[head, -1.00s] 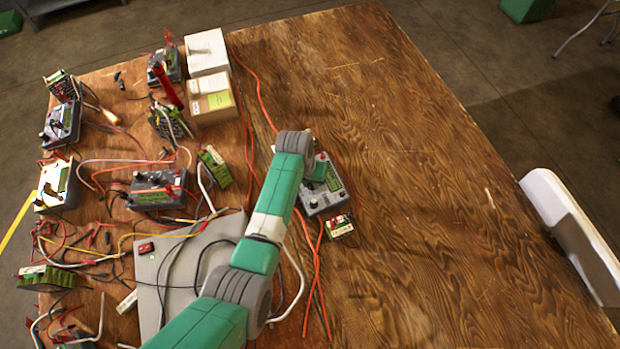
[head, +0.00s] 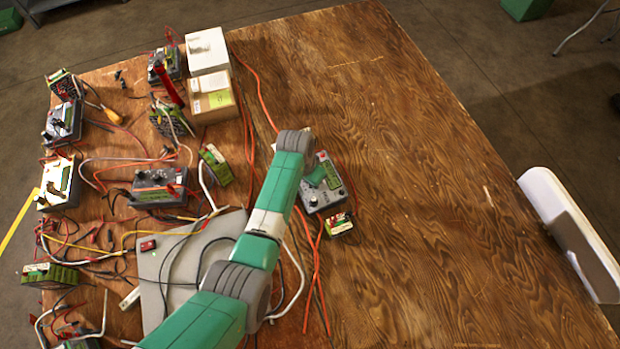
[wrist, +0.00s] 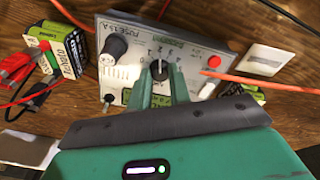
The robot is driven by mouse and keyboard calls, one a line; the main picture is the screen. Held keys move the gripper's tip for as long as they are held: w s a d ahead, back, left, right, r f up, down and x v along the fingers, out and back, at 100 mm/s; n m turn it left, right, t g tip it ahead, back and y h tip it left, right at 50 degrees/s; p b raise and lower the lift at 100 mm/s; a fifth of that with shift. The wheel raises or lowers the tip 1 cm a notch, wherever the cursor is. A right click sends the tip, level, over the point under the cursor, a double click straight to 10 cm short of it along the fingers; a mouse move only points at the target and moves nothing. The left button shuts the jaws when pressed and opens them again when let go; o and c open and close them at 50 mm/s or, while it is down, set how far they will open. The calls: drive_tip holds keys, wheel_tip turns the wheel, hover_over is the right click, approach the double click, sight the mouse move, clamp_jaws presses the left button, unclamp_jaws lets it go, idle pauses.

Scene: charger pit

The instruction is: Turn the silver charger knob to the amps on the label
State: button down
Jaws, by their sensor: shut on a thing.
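The silver charger (head: 329,204) sits on the wooden table right of my arm. In the wrist view its panel (wrist: 186,27) shows a dark knob (wrist: 158,70) with a printed scale around it, a black fuse cap (wrist: 112,47) and a red button (wrist: 214,61). My gripper (wrist: 160,74) is shut on the knob, one green finger on each side. The fingers hide the knob's sides and part of the panel. A battery with a green-and-white label (wrist: 66,48) stands beside the charger, also in the head view (head: 339,224); its small print is not clear.
Red cables run past the charger. Other chargers (head: 158,187), batteries and tangled leads crowd the table's left side. White and brown boxes (head: 208,52) stand at the back. A white tag (wrist: 265,58) lies near the charger. The table's right side (head: 430,200) is clear.

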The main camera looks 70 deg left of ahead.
sight(306, 187)
drive_tip(key=c, duration=1.3)
unclamp_jaws()
wheel_tip(306, 187, up, 8)
drive_tip(key=s+p, duration=0.1)
drive_tip(key=p, duration=0.1)
drive_tip(key=shift+s, duration=0.2)
drive_tip(key=shift+f, duration=0.15)
